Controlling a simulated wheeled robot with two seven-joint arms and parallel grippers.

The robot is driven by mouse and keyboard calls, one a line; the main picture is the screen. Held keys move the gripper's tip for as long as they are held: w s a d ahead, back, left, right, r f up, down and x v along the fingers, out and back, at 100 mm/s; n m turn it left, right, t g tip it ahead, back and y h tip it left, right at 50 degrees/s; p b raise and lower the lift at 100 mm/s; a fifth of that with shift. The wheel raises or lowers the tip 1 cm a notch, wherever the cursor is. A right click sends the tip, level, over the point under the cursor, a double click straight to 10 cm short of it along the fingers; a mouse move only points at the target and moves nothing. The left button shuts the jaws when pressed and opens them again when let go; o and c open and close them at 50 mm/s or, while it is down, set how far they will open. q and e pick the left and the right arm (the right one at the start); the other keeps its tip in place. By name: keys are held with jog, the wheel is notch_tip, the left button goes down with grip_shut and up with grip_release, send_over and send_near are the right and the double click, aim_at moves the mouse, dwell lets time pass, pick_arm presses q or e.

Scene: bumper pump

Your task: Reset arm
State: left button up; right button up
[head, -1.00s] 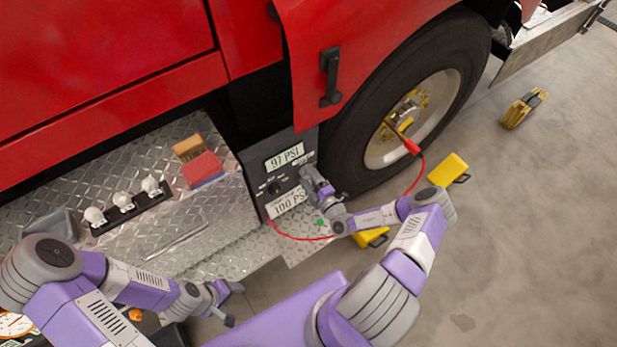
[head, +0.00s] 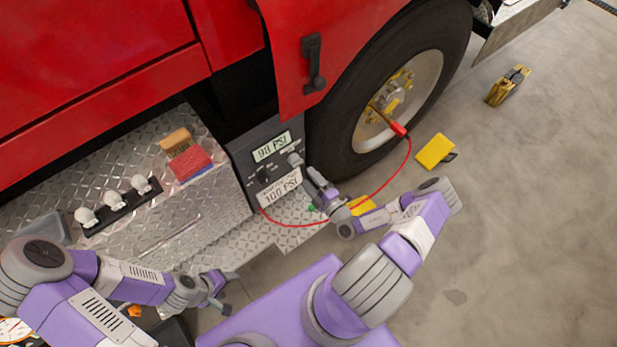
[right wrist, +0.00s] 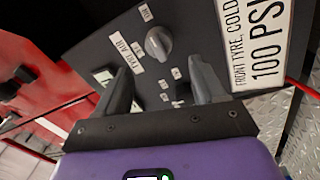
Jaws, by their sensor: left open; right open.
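A dark pump control panel (head: 252,163) is set beside the truck's wheel. Its display (head: 271,146) reads 98 PSI, and a label (head: 279,186) below reads 100 PSI. My right gripper (head: 297,162) is in front of the panel. In the right wrist view its open, empty fingers (right wrist: 160,88) point at the panel, with a grey knob (right wrist: 158,43) beyond them and small switches and labels around. A red hose (head: 370,196) runs from the panel to the wheel (head: 400,98). My left gripper (head: 226,290) is open and empty, low beside the diamond-plate step.
The diamond-plate step (head: 215,205) holds a brush (head: 176,142), a red and blue block (head: 190,164) and a rack of white knobs (head: 114,205).

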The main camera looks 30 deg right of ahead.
dwell(0.3)
jog(key=s+a+r+n+g+y, duration=0.15)
jog(key=a+n+g+y, duration=0.25)
jog(key=a+n+y, duration=0.75)
jog(key=s+a+n+g+y, duration=0.2)
jog(key=s+a+n+g, duration=0.65)
jog(key=a+n, duration=0.2)
jog(key=s+f+n+g+h, duration=0.4)
jog(key=s+n+g+h, duration=0.5)
jog(key=n, duration=1.1)
jog(key=w+n+t, duration=0.1)
jog(key=n, duration=0.3)
jog(key=w+d+r+n+t+h, duration=0.1)
jog(key=n, duration=0.2)
jog(key=w+r+n+t, duration=0.1)
jog(key=w+n, duration=0.1)
jog(key=n, duration=0.2)
jog(key=shift+d+r+n+h, duration=0.1)
jog(key=shift+d+n+h, duration=0.2)
jog(key=shift+d+h, duration=0.1)
